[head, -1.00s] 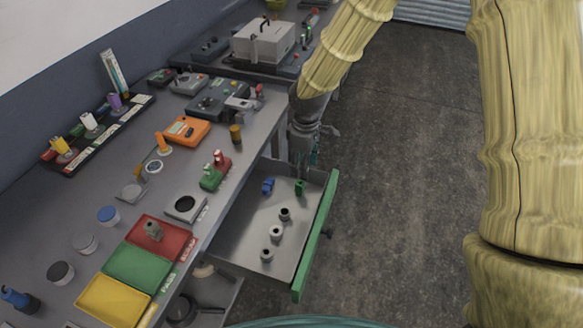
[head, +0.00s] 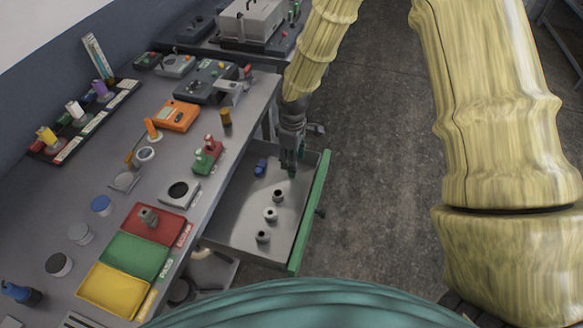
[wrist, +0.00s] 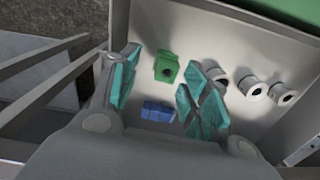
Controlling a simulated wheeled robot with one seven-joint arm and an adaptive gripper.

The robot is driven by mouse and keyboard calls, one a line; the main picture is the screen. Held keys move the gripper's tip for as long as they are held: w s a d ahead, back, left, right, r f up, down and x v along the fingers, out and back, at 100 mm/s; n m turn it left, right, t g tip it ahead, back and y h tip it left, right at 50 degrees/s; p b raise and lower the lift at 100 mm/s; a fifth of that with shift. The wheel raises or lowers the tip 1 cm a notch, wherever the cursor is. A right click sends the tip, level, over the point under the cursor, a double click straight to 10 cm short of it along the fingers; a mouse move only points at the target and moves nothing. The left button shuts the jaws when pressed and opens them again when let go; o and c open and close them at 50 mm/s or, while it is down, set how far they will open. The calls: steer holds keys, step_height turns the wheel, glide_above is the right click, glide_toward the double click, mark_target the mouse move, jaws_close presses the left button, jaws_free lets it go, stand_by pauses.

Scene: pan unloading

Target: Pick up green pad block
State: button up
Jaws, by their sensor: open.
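The green pad block (wrist: 166,67) lies on the drawer floor, with a dark round hole in its face. In the wrist view it sits between and a little beyond the two teal fingertips of my gripper (wrist: 158,85). My gripper is open and empty, and no finger visibly touches the block. In the head view my gripper (head: 291,166) is low over the far end of the open drawer and mostly hides the block. A blue block (head: 261,167) lies just left of the gripper; it also shows in the wrist view (wrist: 158,112).
The open drawer (head: 312,207) has a green front. Several grey ringed cylinders (head: 270,214) stand in it, one close to a finger in the wrist view. The workbench to the left holds red, green (head: 135,257) and yellow trays. Floor right of the drawer is clear.

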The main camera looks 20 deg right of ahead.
steer(key=shift+f, duration=0.2)
steer(key=shift+s+a+f+p, duration=0.15)
steer(key=shift+f+p, duration=0.1)
steer(key=shift+p, duration=0.15)
steer(key=shift+s+f, duration=0.4)
steer(key=shift+s, duration=0.15)
steer(key=shift+f+p, duration=0.3)
steer(key=shift+f, duration=0.05)
steer(key=shift+w+f, duration=0.55)
steer(key=shift+f, duration=0.05)
steer(key=shift+s+r, duration=0.25)
steer(key=shift+s, duration=0.1)
steer(key=c, duration=1)
